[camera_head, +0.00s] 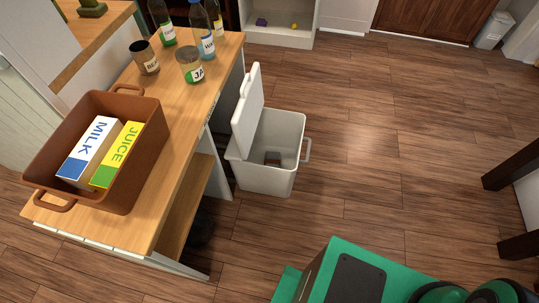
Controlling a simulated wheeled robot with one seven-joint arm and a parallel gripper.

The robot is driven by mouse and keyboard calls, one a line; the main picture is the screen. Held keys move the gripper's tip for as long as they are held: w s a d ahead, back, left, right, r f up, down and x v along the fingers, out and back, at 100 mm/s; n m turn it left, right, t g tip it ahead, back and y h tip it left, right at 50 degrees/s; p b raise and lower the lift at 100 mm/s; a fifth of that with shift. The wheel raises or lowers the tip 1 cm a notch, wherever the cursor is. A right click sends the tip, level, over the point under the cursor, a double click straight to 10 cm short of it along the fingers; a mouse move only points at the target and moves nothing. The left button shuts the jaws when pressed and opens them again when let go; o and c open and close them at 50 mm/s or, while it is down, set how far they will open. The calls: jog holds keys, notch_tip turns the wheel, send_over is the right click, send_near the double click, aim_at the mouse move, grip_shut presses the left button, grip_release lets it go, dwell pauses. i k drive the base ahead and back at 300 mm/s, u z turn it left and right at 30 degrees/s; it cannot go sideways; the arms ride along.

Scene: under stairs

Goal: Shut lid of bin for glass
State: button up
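A pale grey bin (266,178) stands on the wooden floor, just right of the wooden table. Its lid (248,112) is open, standing nearly upright on the bin's left side, close to the table. The inside is exposed, with a small dark brownish patch at the bottom that I cannot identify. A handle-like loop (307,150) sticks out on the right side. No readable label shows that this bin is for glass. My gripper is not in view; green and dark parts of my own body show at the lower right.
The table (176,112) holds a brown crate (142,172) with milk and juice cartons, two jars and several bottles. A small lidded bin (489,34) stands far right. Dark beams (512,168) are at the right edge. Floor right of the open bin is clear.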

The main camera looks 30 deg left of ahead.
aim_at(244, 122)
jog(key=u, duration=1.05)
jog(key=i, duration=1.25)
jog(key=u, duration=0.55)
